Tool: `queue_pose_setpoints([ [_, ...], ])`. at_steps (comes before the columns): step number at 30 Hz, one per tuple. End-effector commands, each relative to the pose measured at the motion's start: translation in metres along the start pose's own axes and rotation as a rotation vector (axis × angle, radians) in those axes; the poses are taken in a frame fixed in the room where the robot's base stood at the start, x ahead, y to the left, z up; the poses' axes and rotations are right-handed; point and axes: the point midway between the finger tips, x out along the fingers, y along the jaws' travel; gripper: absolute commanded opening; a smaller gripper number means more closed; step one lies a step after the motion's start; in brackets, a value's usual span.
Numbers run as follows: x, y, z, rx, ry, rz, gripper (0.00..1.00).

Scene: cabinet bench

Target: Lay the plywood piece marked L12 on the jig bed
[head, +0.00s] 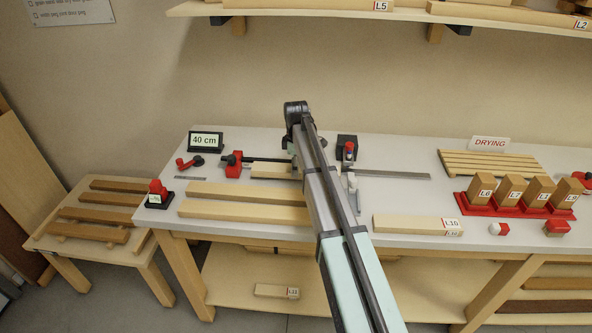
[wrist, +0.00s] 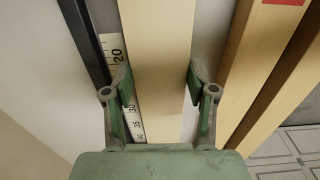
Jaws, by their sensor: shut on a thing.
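My gripper (wrist: 160,88) is shut on a pale wooden piece (wrist: 156,40), with one finger against each long side. No mark shows on this piece, so I cannot tell which number it bears. In the head view a pale piece (head: 272,171) lies by the red clamp (head: 234,164), partly hidden by my arm, which also hides my fingers. A scale strip (wrist: 133,112) runs along the held piece's left side. A piece marked L10 (head: 410,222) lies at the front of the bench; a second label below it looks like L12 but is too small to be sure.
Two long pale bars (head: 235,191) lie at the bench front, beside the held piece. Labelled blocks (head: 508,190) stand in a red rack at right, near a slatted drying rack (head: 490,163). A 40 cm sign (head: 205,142) stands at back left. A shelf (head: 400,19) overhangs the back.

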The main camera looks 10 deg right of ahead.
Motion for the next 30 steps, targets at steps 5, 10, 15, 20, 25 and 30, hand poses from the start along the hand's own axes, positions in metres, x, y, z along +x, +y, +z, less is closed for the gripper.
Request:
queue_pose_setpoints([
  [5, 0.019, 0.0, 0.0, 0.0, 0.0, -0.001, 0.07],
  [10, 0.02, 0.0, 0.0, 0.0, 0.0, 0.0, 0.07],
  [15, 0.023, 0.0, 0.0, 0.0, 0.0, 0.0, 0.07],
  [20, 0.023, 0.0, 0.0, 0.0, 0.0, -0.001, 0.82],
  [25, 0.023, 0.0, 0.0, 0.0, 0.0, -0.001, 0.82],
  [30, 0.02, 0.0, 0.0, 0.0, 0.0, 0.0, 0.82],
])
